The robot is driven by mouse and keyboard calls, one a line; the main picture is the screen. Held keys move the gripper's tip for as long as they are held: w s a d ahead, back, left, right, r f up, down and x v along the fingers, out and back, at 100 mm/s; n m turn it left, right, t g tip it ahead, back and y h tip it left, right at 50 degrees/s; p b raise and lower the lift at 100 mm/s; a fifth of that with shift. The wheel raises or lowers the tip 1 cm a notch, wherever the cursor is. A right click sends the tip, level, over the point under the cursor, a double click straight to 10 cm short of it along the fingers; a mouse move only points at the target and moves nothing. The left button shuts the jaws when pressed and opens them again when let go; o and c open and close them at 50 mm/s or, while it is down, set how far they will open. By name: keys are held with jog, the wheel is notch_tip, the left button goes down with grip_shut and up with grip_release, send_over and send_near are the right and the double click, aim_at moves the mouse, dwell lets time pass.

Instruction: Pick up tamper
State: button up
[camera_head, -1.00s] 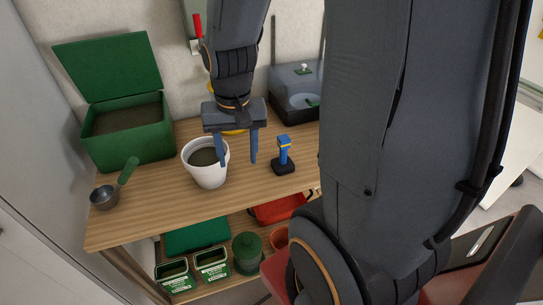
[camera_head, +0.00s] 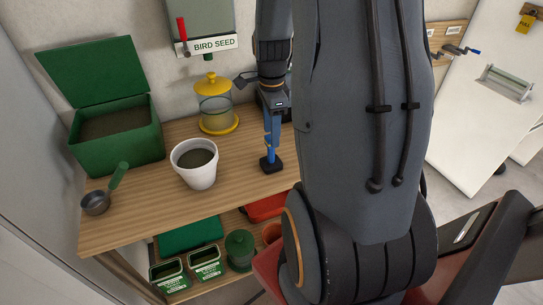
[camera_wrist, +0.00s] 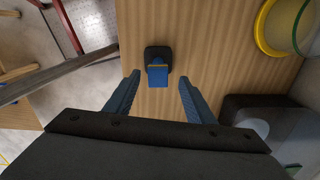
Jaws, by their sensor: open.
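The tamper (camera_head: 270,163) stands upright on the wooden shelf, right of the white pot. In the wrist view the tamper (camera_wrist: 158,70) lies just beyond and between the two blue fingertips. There my gripper (camera_wrist: 158,80) is open, with a clear gap on both sides of the tamper and nothing held.
A white pot of dark soil (camera_head: 196,165) stands left of the tamper. A yellow-lidded feeder (camera_head: 216,105), a green bin (camera_head: 118,140) and a scoop (camera_head: 97,202) are further left. Green containers (camera_head: 205,264) sit on the lower shelf. Bare wood lies between pot and tamper.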

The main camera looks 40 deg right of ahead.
aim_at(271, 152)
jog(key=f, duration=0.1)
jog(key=f+p, duration=0.1)
jog(key=f, duration=0.1)
jog(key=shift+s+a, duration=0.1)
jog(key=shift+s, duration=0.1)
jog(key=shift+f+p, duration=0.3)
jog(key=shift+f, duration=0.6)
grip_shut()
